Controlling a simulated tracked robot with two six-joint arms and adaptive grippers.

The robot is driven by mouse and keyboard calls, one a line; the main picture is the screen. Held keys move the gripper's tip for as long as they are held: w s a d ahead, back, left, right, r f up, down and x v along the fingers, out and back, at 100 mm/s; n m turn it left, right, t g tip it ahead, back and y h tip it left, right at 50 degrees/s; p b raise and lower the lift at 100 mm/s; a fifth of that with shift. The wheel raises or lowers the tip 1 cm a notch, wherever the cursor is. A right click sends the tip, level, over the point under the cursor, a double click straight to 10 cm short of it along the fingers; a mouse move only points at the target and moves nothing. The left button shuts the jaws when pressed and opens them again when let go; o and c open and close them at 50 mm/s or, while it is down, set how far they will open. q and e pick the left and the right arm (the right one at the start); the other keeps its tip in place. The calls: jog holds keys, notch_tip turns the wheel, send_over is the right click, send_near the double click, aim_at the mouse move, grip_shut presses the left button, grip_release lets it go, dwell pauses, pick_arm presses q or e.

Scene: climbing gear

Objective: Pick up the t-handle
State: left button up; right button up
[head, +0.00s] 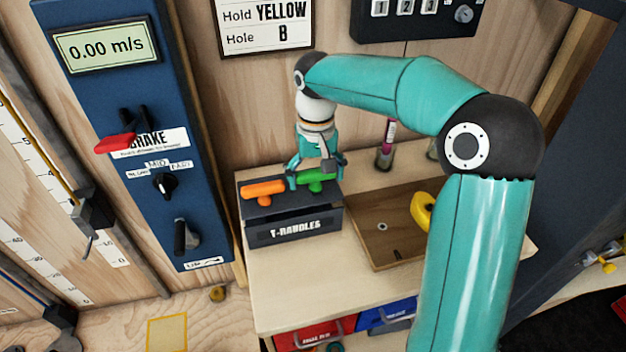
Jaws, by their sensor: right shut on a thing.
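Two T-handles lie on the dark box labelled "T-HANDLES" (293,229). The orange T-handle (262,189) is on the left and the green T-handle (316,177) is on the right. My right gripper (314,180) points down over the box and is shut on the green T-handle. The fingers hide part of the green handle. I cannot tell whether the green handle is clear of the box. The orange handle stands free beside the gripper. My left gripper is not in view.
A wooden tray (385,255) with a yellow hold (421,211) lies right of the box, partly behind my right arm. A blue brake panel (135,200) stands at the left. Red (315,333) and blue (388,314) bins sit below the bench top.

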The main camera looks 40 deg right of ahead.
notch_tip(320, 180, up, 19)
jog(key=p, duration=0.3)
jog(key=shift+p, duration=0.3)
